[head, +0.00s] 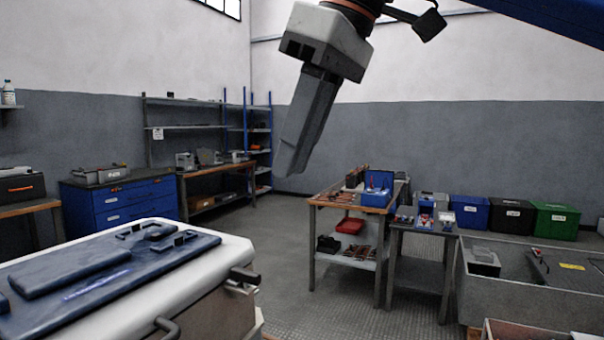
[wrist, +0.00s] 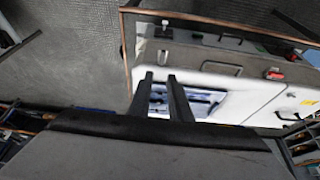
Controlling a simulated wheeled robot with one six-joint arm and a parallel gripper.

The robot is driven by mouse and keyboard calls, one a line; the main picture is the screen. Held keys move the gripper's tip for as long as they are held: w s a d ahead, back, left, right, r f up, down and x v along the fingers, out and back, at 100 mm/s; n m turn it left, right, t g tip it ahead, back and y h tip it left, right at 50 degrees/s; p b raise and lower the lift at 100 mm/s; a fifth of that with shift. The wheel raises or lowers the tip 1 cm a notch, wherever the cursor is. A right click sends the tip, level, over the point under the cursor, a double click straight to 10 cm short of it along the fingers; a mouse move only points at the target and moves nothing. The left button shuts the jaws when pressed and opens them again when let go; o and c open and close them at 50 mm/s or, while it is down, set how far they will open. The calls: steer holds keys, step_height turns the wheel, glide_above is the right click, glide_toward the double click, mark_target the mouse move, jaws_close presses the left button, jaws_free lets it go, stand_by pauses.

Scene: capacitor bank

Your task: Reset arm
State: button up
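My gripper (head: 290,160) hangs in the air in the upper middle of the head view, tilted with its dark fingers pointing down and slightly left. In the head view the fingers overlap, so their gap is hidden. In the wrist view the two fingers (wrist: 160,76) stand apart with a clear gap and nothing between them. Beyond them is a white surface (wrist: 225,92) with a blue-and-white area. It is apart from the fingers as far as I can tell. No capacitor part is clearly recognizable.
A two-level workbench (head: 330,200) and a smaller table (head: 425,230) stand at centre right. A grey open-topped container (head: 530,295) is at lower right. Blue (head: 470,212), black (head: 511,216) and green (head: 555,221) bins line the wall. Blue drawers (head: 135,204) stand left. Open floor lies mid-room.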

steer(key=w+d+f+m+t+h, duration=0.1)
steer(key=w+d+f+m, duration=0.2)
steer(key=d+f, duration=0.65)
steer(key=w+d+f+m+t, duration=0.1)
steer(key=w+d+f+m, duration=0.25)
steer(key=d+f, duration=0.6)
steer(key=s+d+f+m+h, duration=0.1)
steer(key=d+f, duration=0.3)
steer(key=f, duration=0.4)
steer(key=s+d+f+m+h, duration=0.1)
steer(key=s+d+f+m, duration=0.2)
steer(key=f, duration=0.6)
steer(key=s+d+f+m+t+h, duration=0.1)
steer(key=s+d+f+m, duration=0.1)
steer(key=d+f, duration=0.4)
step_height(320, 180, down, 3)
steer(key=shift+s+d+r+m, duration=0.1)
steer(key=shift+s+d+m, duration=0.2)
steer(key=shift+s, duration=0.55)
steer(key=shift+a, duration=0.15)
